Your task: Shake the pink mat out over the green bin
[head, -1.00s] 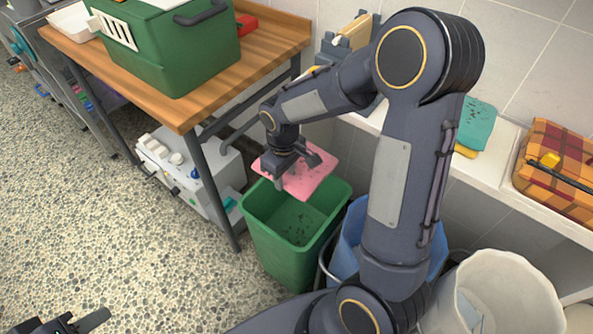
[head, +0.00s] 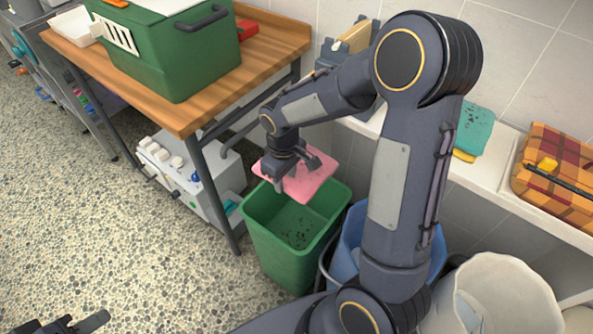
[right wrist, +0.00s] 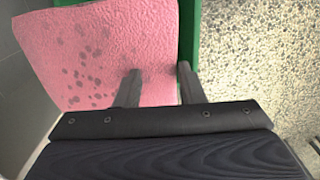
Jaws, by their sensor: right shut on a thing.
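The pink mat (head: 316,181) hangs above the green bin (head: 283,265), over its back part. Dark spots show on the mat in the right wrist view (right wrist: 75,62). Dark specks lie inside the bin. My right gripper (head: 287,181) is shut on the mat's edge; in the right wrist view its two fingers (right wrist: 158,86) reach onto the mat, with a strip of green bin behind. My left gripper (head: 85,322) is only partly in view at the bottom left, far from the mat, and its jaw state is unclear.
A wooden table (head: 185,117) with a green box (head: 170,55) stands left of the bin. A blue bin (head: 350,240) and a white bin (head: 505,290) are to the right. A ledge (head: 490,170) holds a teal cloth (head: 474,131) and a plaid basket (head: 557,175).

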